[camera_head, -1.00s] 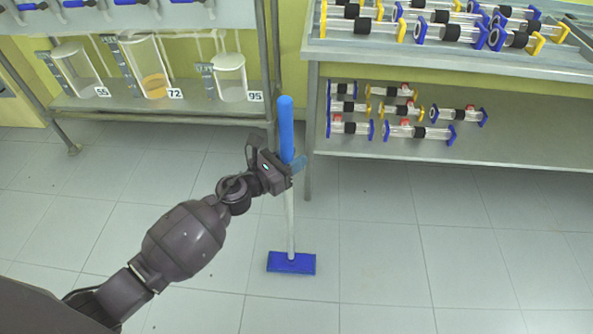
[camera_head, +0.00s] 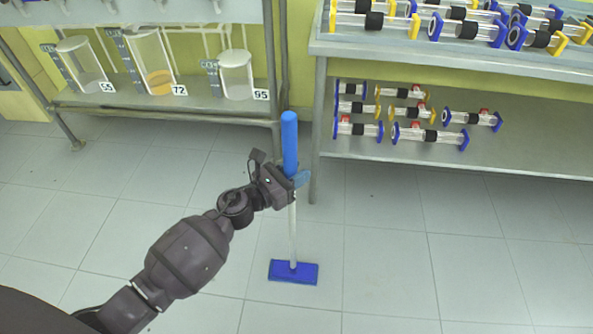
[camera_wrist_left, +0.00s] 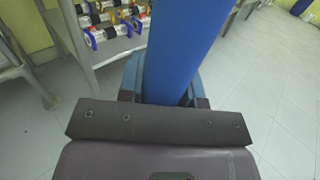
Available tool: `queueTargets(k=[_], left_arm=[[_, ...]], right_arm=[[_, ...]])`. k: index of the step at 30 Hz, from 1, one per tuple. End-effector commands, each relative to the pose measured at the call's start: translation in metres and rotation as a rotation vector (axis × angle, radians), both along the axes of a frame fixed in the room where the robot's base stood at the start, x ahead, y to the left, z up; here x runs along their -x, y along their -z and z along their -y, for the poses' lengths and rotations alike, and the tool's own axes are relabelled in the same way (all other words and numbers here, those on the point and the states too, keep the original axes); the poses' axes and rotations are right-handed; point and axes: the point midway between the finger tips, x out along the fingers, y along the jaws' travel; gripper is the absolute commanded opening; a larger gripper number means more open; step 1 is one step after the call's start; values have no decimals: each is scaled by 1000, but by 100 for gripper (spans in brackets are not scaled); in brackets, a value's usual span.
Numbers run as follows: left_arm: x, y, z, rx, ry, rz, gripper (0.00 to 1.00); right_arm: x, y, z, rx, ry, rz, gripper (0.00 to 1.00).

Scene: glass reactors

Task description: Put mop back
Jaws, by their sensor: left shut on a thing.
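The mop has a blue grip (camera_head: 289,142), a white pole (camera_head: 293,235) and a flat blue head (camera_head: 293,272). It stands nearly upright in the head view, with its head low at the tiled floor; I cannot tell whether it touches. My left gripper (camera_head: 296,178) is shut on the mop around the lower part of the blue grip. In the left wrist view the blue grip (camera_wrist_left: 183,45) rises between the fingers and hides part of them. My right gripper is not in view.
A rack with numbered glass vessels (camera_head: 152,62) stands at the back left. A metal shelf table (camera_head: 440,62) with several glass reactor tubes stands at the back right. A narrow gap lies between their legs, behind the mop. The tiled floor (camera_head: 420,250) in front is clear.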

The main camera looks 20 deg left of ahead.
Motion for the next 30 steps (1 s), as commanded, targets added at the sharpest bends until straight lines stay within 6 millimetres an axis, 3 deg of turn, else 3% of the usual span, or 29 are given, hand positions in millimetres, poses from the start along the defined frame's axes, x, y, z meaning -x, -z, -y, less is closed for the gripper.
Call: queueTargets(k=[1,2,6,18,30], left_arm=[[0,2,0,1,0,0,9],[0,3,0,0,0,-2,35],[0,1,0,0,0,-1,57],[-1,-6,0,-1,0,3,58],[62,0,-33,0,-1,-4,58]], right_arm=[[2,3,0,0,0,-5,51],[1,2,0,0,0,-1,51],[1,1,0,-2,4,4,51],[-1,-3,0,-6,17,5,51],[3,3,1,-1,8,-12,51]])
